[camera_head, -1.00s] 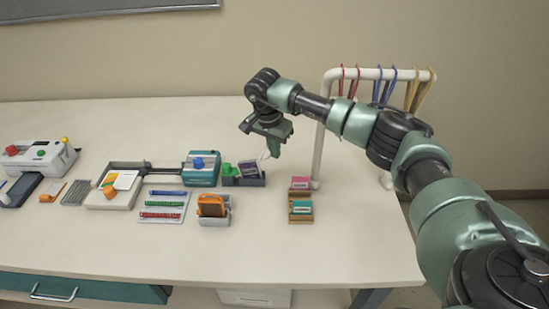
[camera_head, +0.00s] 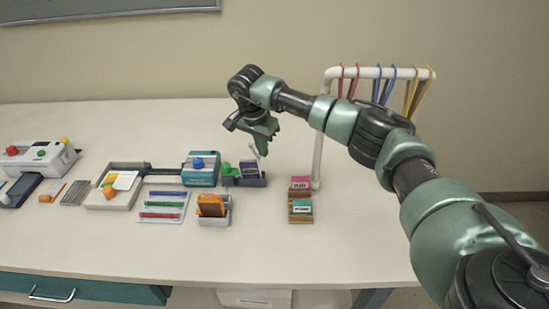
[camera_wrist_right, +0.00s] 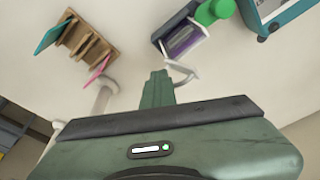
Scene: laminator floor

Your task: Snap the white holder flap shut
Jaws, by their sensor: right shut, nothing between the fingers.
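The holder is a dark grey tray (camera_head: 262,182) on the table, with a purple card (camera_head: 249,168) and a green piece (camera_head: 229,169) in it. Its thin white flap (camera_head: 254,151) stands up and open at an angle. In the right wrist view the flap (camera_wrist_right: 183,72) sticks out from the holder, close beside my fingertips. My right gripper (camera_head: 262,147) is shut and empty, above and behind the holder, near the flap; I cannot tell whether they touch. It also shows in the right wrist view (camera_wrist_right: 158,80). My left gripper is out of view.
A wooden stand with pink and teal cards (camera_head: 300,212) is right of the holder. A white rack (camera_head: 318,155) with coloured loops stands behind it. A teal-ended trimmer (camera_head: 201,172) and an orange item in a grey stand (camera_head: 213,212) are left. The front right table is clear.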

